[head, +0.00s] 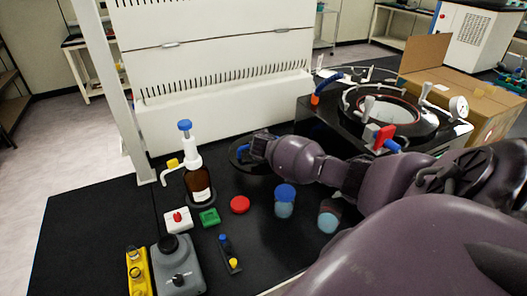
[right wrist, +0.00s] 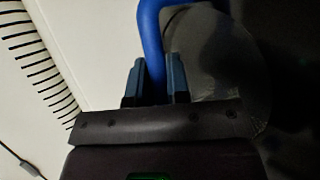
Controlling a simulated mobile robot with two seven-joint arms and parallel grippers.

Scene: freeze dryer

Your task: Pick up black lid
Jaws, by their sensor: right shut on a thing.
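The black lid (head: 234,157) is a dark round disc at the middle of the black bench top, near the white cabinet, and is partly hidden by my arm. In the right wrist view it is a grey-black disc (right wrist: 235,75) with a blue curved handle (right wrist: 151,30). My right gripper (head: 248,150) reaches in from the right, and in the right wrist view its fingers (right wrist: 155,78) are shut on the blue handle. I cannot tell whether the lid touches the bench. My left gripper is not in view.
A brown bottle with a dispenser (head: 198,180) stands left of the lid. A red lid (head: 240,204), a green item (head: 209,216) and blue-capped jar (head: 285,205) are in front. The freeze dryer with an open round chamber (head: 392,110) stands right.

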